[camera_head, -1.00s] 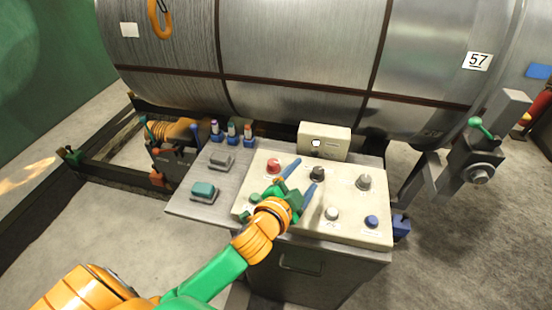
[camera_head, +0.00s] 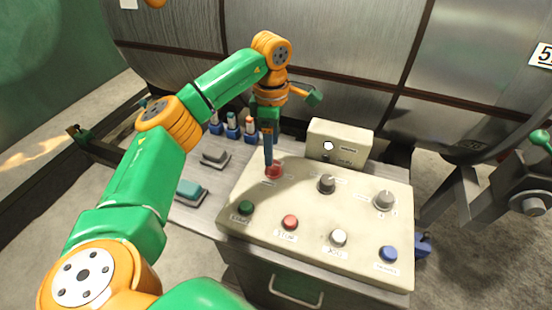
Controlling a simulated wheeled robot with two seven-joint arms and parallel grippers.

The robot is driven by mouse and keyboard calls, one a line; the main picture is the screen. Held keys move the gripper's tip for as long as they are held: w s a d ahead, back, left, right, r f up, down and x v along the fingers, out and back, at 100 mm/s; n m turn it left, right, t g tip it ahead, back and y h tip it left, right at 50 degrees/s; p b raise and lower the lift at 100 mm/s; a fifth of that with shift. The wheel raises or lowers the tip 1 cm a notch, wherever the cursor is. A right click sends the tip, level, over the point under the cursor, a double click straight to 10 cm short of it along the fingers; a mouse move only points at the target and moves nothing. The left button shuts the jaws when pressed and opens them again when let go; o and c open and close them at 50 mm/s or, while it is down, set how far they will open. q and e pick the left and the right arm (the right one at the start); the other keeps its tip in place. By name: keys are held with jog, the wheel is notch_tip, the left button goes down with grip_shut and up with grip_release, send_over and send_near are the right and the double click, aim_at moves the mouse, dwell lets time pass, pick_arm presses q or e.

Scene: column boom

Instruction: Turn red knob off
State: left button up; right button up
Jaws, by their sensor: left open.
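The red knob (camera_head: 277,172) sits at the upper left of the cream control panel (camera_head: 313,205). My left gripper (camera_head: 268,160) points down from above, with its blue fingers at the knob's left edge. The fingers line up in this view, so the gap between them is hidden; the gripper is open. The fingers cover part of the knob, and I cannot tell whether they touch it. My right gripper is not in view.
A black knob (camera_head: 326,184) and a grey knob (camera_head: 385,201) sit right of the red one. Green (camera_head: 245,208), red (camera_head: 290,222), white (camera_head: 339,237) and blue (camera_head: 388,254) buttons line the front. A cream box (camera_head: 338,142) stands behind. A large metal cylinder (camera_head: 330,40) fills the back.

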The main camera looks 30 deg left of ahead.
aim_at(273, 168)
pick_arm(q)
jog(key=f, duration=0.2)
jog(key=f+p, duration=0.1)
jog(key=f, duration=0.1)
jog(key=shift+d+f, duration=0.2)
jog(key=shift+f, duration=0.7)
jog(key=shift+r, duration=0.1)
jog(key=c, duration=0.5)
grip_shut()
